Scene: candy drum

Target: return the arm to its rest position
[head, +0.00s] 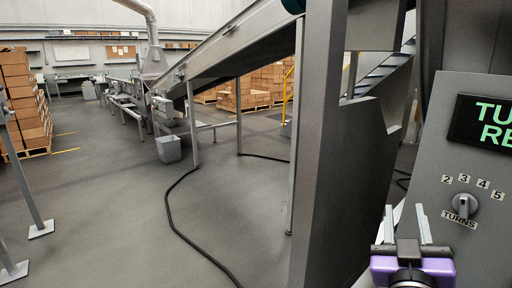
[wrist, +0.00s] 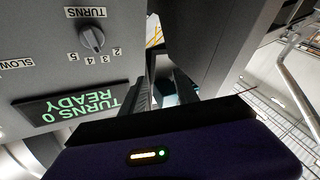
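My gripper (head: 407,225) is at the lower right of the head view, with its purple body below and two grey fingers pointing up, apart from each other. In the wrist view the two dark fingers (wrist: 162,92) stand apart with nothing held between them. The grey control panel (head: 436,230) is to the right of my gripper. Its turns knob (head: 464,205) is clear of the fingers; its exact setting is hard to tell. The panel's display (wrist: 72,106) reads TURNS 0 READY, upside down in the wrist view.
A grey upright post (head: 318,150) stands left of my gripper, beneath an inclined conveyor (head: 225,48). A black cable (head: 178,215) lies on the floor. Stacked cartons (head: 22,95) and a grey bin (head: 168,149) stand farther off. The floor at centre left is mostly open.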

